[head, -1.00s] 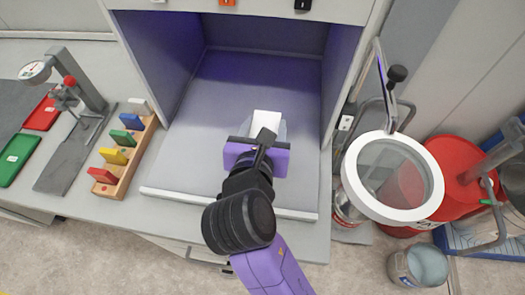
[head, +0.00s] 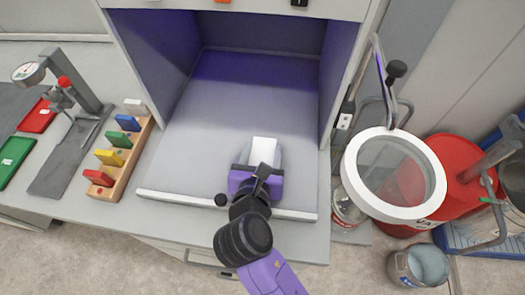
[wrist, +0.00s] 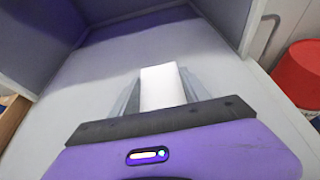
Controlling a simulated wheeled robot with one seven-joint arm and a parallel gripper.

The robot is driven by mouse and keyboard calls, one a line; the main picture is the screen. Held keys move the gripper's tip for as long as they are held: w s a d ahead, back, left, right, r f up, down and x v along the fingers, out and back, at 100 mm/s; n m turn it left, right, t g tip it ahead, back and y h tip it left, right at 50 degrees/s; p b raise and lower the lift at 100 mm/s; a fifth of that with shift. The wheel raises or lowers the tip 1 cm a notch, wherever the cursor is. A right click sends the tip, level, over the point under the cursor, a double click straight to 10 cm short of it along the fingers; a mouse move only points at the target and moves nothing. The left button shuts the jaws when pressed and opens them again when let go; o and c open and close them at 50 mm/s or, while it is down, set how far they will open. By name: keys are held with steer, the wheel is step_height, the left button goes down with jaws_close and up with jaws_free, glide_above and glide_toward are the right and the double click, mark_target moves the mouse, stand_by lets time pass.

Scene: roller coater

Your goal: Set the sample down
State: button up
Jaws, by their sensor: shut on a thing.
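The sample, a small white block (head: 263,151), is between the fingers of my gripper (head: 262,156). My purple gripper is shut on it, near the front of the grey booth floor (head: 190,165). In the wrist view the white sample (wrist: 162,88) stands out ahead of the purple gripper body, with a grey finger (wrist: 188,84) on each side. The lower part of the sample is hidden by the gripper. I cannot tell whether the sample touches the booth floor.
The booth has side walls and a raised front lip (head: 170,200). To the left is a wooden rack (head: 122,170) with coloured blocks. To the right are a round magnifier (head: 394,173) and a red drum (head: 460,175). The booth floor behind the sample is clear.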

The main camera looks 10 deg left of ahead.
steer(key=o, duration=1.4)
steer(key=shift+s+r, duration=0.1)
steer(key=shift+s, duration=0.1)
steer(key=v, duration=1.1)
steer(key=shift+s+r, duration=0.2)
steer(key=shift+s, duration=0.05)
